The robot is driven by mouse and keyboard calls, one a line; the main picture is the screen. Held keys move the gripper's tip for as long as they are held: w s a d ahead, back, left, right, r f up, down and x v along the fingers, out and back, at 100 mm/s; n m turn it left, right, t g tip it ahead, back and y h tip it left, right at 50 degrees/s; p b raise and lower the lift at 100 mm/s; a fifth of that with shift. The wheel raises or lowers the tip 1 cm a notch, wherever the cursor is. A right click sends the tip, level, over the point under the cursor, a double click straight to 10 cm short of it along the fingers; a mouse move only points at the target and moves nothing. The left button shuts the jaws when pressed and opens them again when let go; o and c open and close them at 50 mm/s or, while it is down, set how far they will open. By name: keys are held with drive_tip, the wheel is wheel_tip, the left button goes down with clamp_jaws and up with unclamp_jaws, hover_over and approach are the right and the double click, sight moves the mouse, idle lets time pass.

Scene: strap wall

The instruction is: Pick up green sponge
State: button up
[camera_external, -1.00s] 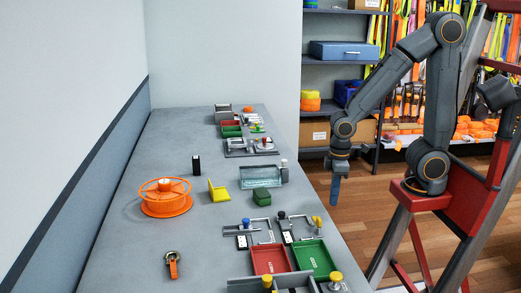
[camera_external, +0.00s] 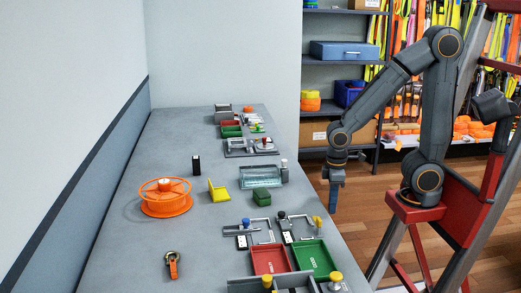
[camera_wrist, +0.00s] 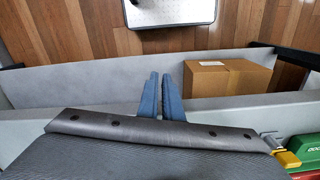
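The green sponge (camera_external: 262,198) is a small green block lying on the grey table in the external view, right of a yellow angled piece and just in front of a clear glass box. My gripper (camera_external: 334,208) points down at the table's right side in the external view, well apart from the sponge. In the wrist view my two blue fingers (camera_wrist: 160,76) show with a narrow empty gap between them, so the gripper is slightly open and holds nothing. The sponge does not show clearly in the wrist view.
The glass box (camera_external: 261,176), yellow piece (camera_external: 218,191), orange reel (camera_external: 166,198), and red (camera_external: 269,260) and green (camera_external: 313,259) trays surround the sponge's area. A cardboard box (camera_wrist: 228,78) shows in the wrist view. The table's left front is mostly clear.

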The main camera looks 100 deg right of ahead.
drive_tip(key=o, duration=1.2)
